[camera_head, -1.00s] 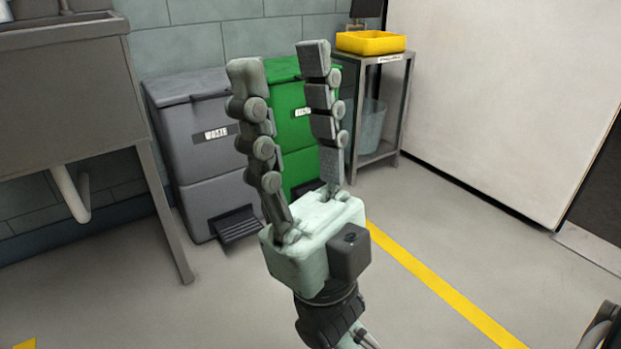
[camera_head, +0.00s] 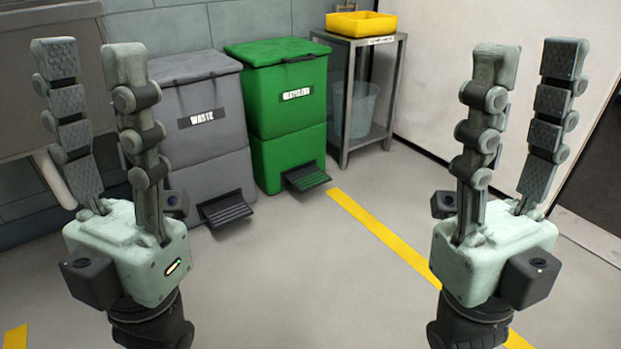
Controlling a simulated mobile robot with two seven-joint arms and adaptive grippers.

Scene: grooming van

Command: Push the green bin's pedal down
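The green bin (camera_head: 289,116), labelled as recycling, stands against the tiled wall with its lid closed. Its black pedal (camera_head: 306,177) sticks out low at the front, just above the floor, and nothing touches it. My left gripper (camera_head: 90,58) is raised at the left, fingers up, open and empty, in front of the sink unit and the grey bin's left side. My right gripper (camera_head: 530,60) is raised at the right, fingers up, open and empty, in front of the pale wall. Both are apart from the green bin in the picture.
A grey waste bin (camera_head: 205,136) with its own black pedal (camera_head: 226,210) stands left of the green bin. A metal stand (camera_head: 345,110) with a yellow tray (camera_head: 361,24) is to the right. A yellow floor line (camera_head: 383,232) runs across the clear floor.

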